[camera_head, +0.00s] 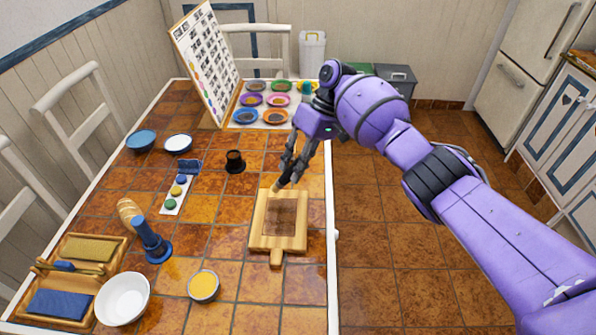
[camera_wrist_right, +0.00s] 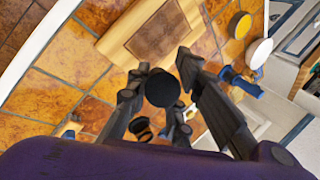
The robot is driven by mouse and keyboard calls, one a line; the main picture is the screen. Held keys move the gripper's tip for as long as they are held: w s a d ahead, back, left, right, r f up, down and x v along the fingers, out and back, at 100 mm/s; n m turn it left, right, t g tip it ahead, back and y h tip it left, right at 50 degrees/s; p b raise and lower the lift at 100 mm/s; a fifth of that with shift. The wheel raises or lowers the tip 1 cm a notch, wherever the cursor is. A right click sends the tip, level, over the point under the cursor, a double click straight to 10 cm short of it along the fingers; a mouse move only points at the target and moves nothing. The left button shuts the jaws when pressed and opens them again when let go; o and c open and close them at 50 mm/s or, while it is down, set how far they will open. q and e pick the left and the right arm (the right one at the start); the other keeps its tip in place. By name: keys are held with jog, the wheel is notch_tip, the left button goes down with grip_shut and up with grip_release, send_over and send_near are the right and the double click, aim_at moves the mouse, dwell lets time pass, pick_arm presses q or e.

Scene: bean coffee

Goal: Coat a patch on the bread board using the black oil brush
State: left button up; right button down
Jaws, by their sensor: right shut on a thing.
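The bread board (camera_head: 257,242) is a pale wooden board with a handle, lying flat near the table's right edge. A darker brown rectangular patch (camera_head: 279,221) covers its middle. My right gripper (camera_head: 287,178) is shut on the black oil brush (camera_head: 280,184), whose lower end is at the board's far edge; whether it touches the wood I cannot tell. In the right wrist view the brush's round black end (camera_wrist_right: 162,88) shows between the fingers, with the board (camera_wrist_right: 122,38) beyond; the bristles are hidden. My left gripper is not in view.
A small black cup (camera_head: 235,162) stands left of the board's far end. A yellow-filled bowl (camera_head: 204,286), a white bowl (camera_head: 122,300) and a blue-handled tool (camera_head: 152,242) stand to the left. Colored dishes (camera_head: 275,117) and a picture panel (camera_head: 204,60) are at the back.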

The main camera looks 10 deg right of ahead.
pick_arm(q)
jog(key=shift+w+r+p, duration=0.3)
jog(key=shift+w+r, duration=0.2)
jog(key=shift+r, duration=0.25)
pick_arm(e)
jog(key=shift+r, duration=1.1)
jog(key=shift+r, duration=0.35)
jog(key=shift+r+p, duration=0.45)
jog(key=shift+r, duration=0.75)
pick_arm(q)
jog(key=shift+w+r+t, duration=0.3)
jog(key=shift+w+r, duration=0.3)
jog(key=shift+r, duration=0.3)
